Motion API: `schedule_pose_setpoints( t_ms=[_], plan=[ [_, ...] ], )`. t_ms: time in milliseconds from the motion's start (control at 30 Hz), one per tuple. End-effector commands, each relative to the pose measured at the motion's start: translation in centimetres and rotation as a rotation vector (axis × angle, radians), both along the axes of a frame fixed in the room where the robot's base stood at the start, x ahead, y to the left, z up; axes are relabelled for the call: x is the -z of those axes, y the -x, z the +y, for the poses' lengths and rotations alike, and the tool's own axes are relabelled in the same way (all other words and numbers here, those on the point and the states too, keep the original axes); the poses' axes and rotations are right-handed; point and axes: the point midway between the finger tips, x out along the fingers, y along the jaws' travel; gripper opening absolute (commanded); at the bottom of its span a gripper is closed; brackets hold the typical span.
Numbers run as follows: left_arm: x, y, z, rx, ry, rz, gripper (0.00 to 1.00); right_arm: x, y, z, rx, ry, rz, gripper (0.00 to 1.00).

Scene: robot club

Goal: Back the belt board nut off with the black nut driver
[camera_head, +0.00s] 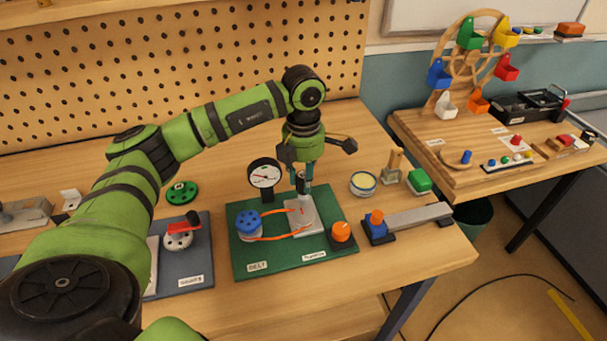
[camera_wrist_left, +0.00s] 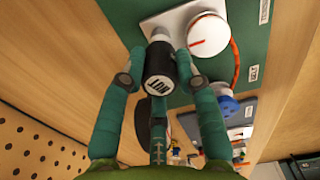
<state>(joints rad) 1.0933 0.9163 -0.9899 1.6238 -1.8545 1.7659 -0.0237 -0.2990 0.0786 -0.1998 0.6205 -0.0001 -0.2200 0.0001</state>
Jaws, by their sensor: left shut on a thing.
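My left gripper (camera_head: 303,180) is over the green belt board (camera_head: 245,268), its fingers pointing down. It is shut on the black nut driver (camera_wrist_left: 158,72), whose end cap reads NUT in the left wrist view. The driver (camera_head: 303,187) stands roughly upright above the pale metal plate (camera_head: 305,221). The driver and fingers hide the nut, and I cannot tell whether the driver's tip is seated on it. The orange belt (camera_head: 279,237) runs from the blue pulley (camera_head: 248,222) toward the plate. A white round pulley (camera_wrist_left: 208,36) is beside the driver. My right gripper is not in view.
A round dial gauge (camera_head: 264,174) stands close left of the driver. An orange dome button (camera_head: 341,232) is at the board's right corner. A pegboard (camera_head: 180,60) rises behind.

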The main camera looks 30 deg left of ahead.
Motion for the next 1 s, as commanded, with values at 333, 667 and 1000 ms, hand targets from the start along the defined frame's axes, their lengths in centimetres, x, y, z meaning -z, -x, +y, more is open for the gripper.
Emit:
schedule_pose_setpoints(
  t_ms=[333, 667, 1000],
  plan=[
    [0.2, 0.3, -0.1, -0.556, 0.001, 0.014, 0.00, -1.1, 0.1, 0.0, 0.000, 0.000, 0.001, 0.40],
    [0.4, 0.4, -0.2, -0.738, 0.002, 0.015, 0.00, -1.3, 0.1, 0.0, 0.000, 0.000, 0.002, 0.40],
    [0.3, 0.3, -0.2, -0.736, 0.003, 0.011, 0.90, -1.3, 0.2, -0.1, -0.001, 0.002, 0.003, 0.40]
  ],
)
